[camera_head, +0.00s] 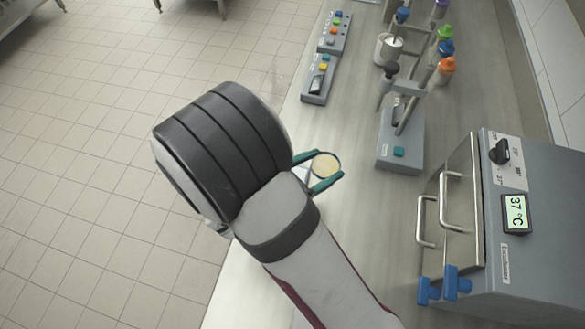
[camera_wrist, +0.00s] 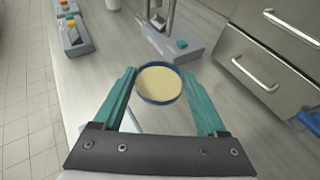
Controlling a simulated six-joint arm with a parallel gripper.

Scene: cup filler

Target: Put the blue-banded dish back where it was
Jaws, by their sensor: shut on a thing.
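The blue-banded dish (camera_wrist: 159,83) is a small round dish with a blue rim and pale yellow contents. It sits between the green fingertips of my gripper (camera_wrist: 160,84) in the wrist view, which is shut on it. In the head view the dish (camera_head: 326,166) shows at the end of my gripper (camera_head: 327,172), over the light bench top. I cannot tell whether the dish touches the bench or is held above it. My arm covers part of the bench behind the gripper.
A grey incubator (camera_head: 540,220) with steel handles and a 37 °C display stands at the right. A grey device with a green button (camera_head: 400,150) stands behind the dish. Button boxes (camera_head: 320,78) line the bench's left edge. Bottles with coloured caps (camera_head: 446,66) stand farther back.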

